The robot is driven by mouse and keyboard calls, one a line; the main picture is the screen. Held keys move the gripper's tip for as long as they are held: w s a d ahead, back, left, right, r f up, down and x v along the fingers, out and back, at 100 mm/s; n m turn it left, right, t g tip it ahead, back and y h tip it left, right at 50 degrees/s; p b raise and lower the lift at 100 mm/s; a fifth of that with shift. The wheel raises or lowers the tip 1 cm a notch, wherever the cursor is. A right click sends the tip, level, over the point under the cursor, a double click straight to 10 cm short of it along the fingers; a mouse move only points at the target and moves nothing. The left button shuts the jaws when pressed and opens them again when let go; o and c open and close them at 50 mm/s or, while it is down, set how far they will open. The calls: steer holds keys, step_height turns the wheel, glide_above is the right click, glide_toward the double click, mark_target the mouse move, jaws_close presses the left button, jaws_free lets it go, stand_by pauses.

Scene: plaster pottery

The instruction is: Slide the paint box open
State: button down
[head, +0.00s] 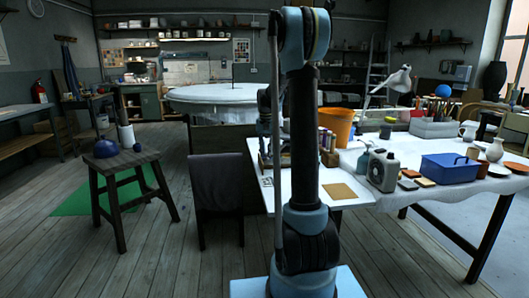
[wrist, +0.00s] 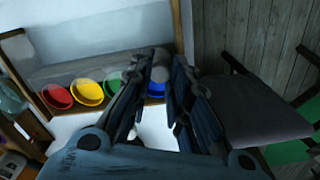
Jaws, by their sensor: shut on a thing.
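The paint box (wrist: 38,104) is a wooden-framed tray on the white table, seen in the wrist view. Red (wrist: 57,96), yellow (wrist: 88,92), green and blue (wrist: 155,88) paint pans show along its near side. A greyish lid (wrist: 85,68) lies across the box behind the pans. My gripper (wrist: 160,72) is over the blue end of the box. Its fingers are shut on a small rounded grey part, seemingly of the lid; the fingers partly hide it. In the head view my arm hides most of the box.
A dark chair (head: 216,185) stands close to the table's left end; it also shows in the wrist view (wrist: 235,105). An orange bucket (head: 336,124), a grey canister (head: 383,171) and a blue crate (head: 450,168) stand further right on the table.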

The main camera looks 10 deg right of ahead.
steer(key=c, duration=1.5)
jaws_free()
steer(key=shift+o, duration=0.2)
step_height(320, 180, up, 12)
